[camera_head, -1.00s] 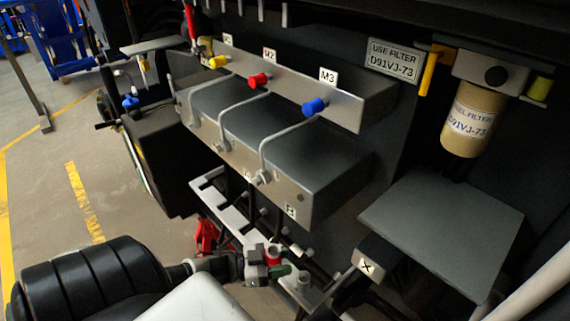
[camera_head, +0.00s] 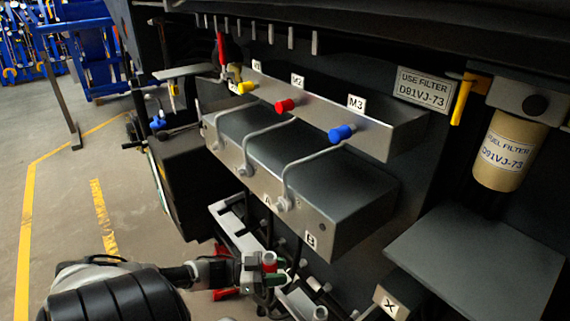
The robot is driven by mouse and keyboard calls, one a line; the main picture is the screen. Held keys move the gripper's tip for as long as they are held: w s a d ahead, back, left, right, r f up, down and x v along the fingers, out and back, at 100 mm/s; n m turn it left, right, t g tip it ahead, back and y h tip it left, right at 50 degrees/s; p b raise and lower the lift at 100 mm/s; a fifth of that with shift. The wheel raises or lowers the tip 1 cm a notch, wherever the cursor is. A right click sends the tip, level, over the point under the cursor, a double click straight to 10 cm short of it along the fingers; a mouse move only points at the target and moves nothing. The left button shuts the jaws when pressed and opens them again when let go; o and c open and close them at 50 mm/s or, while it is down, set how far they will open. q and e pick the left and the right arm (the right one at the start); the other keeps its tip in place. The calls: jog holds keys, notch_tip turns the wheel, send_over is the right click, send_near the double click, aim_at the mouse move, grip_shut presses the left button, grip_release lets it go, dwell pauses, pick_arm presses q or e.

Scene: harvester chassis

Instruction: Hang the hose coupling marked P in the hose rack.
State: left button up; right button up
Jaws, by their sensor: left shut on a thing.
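My left gripper (camera_head: 264,272) is in the lower middle, its arm coming in from the lower left. It is shut on a small hose coupling with a red band (camera_head: 269,258); I cannot read a P on it. The light grey slotted bar, which looks like the hose rack (camera_head: 222,212), runs below the grey block, from left of the gripper towards the lower right. The gripper is in front of the rack and hides part of it. I cannot tell whether the coupling touches it. My right gripper is not in view.
Above is a grey manifold block (camera_head: 340,205) with bent pipes and yellow, red and blue caps (camera_head: 342,132). A fuel filter (camera_head: 508,150) hangs at the right above a flat grey plate (camera_head: 475,260). A plate marked X (camera_head: 388,301) is lower right. Open floor lies at left.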

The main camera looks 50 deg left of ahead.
pick_arm(q)
jog(key=w+a+b, duration=0.1)
jog(key=a+b, duration=0.7)
jog(key=a, duration=0.6)
jog(key=shift+a, duration=0.3)
jog(key=shift+w, duration=0.1)
notch_tip(320, 180, down, 2)
jog(key=shift+f+b, duration=0.15)
jog(key=shift+b, duration=0.8)
jog(key=w+b, duration=0.5)
jog(key=w, duration=0.1)
jog(key=shift+d+b, duration=0.25)
jog(key=shift+b, duration=0.05)
